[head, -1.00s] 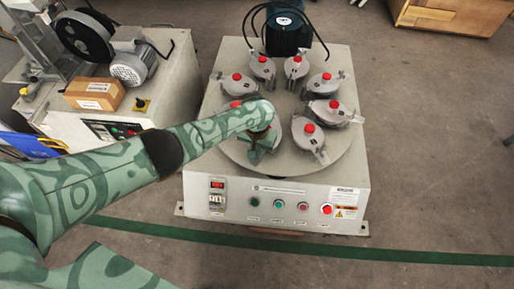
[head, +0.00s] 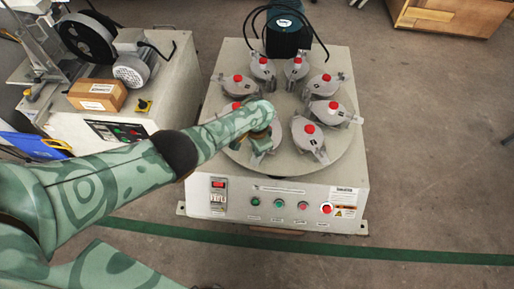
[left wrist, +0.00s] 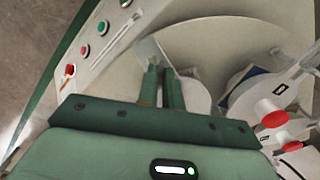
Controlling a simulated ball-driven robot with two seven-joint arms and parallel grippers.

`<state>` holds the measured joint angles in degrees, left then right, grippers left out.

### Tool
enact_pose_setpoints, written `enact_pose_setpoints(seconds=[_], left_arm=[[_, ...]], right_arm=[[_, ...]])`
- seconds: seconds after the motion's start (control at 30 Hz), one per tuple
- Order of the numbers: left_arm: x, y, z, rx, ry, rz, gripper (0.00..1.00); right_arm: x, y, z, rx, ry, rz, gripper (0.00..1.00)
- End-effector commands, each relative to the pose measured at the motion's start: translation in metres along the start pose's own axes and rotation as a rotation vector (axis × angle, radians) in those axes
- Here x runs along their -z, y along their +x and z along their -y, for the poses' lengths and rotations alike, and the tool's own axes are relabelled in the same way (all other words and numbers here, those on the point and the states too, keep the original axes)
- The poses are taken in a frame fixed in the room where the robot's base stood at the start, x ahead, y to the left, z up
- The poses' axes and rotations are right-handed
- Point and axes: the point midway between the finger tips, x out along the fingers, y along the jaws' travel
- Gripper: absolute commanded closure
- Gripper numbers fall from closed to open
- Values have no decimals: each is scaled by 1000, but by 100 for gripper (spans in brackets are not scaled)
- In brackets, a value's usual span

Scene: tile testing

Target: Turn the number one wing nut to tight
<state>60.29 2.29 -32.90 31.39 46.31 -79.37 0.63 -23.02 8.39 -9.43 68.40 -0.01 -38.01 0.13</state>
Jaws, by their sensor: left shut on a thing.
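A grey machine carries a round turntable (head: 285,165) with several grey lidded jars with red knobs, each clamped with metal hardware. My left gripper (head: 258,152) is at the front-left jar position, and my arm hides most of that jar. In the left wrist view, my two green fingers (left wrist: 160,75) are close together beside a pale jar (left wrist: 197,98) and a light metal bracket (left wrist: 150,48). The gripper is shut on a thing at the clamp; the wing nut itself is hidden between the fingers. No number on it is readable. My right gripper is not in view.
The machine's front panel (head: 285,202) has several buttons and a red display. A front-right jar (head: 309,133) stands close to my gripper. A second machine with a cardboard box (head: 97,94) is at the left. Floor is clear at the right.

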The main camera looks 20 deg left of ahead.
Motion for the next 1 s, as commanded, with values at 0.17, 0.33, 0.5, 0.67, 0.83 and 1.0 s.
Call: enact_pose_setpoints(seconds=[0.17,0.33,0.5,0.67,0.83,1.0], left_arm=[[0,1,0,-2,163,1,100],[0,1,1,-2,326,0,100],[1,1,2,-2,485,0,100],[1,1,3,-2,623,0,100],[2,1,4,-2,744,-1,100],[2,1,4,-1,832,-1,100]], right_arm=[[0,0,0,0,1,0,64],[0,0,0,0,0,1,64],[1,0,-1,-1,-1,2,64],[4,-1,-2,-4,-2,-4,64],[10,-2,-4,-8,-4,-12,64],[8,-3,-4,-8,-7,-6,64]])
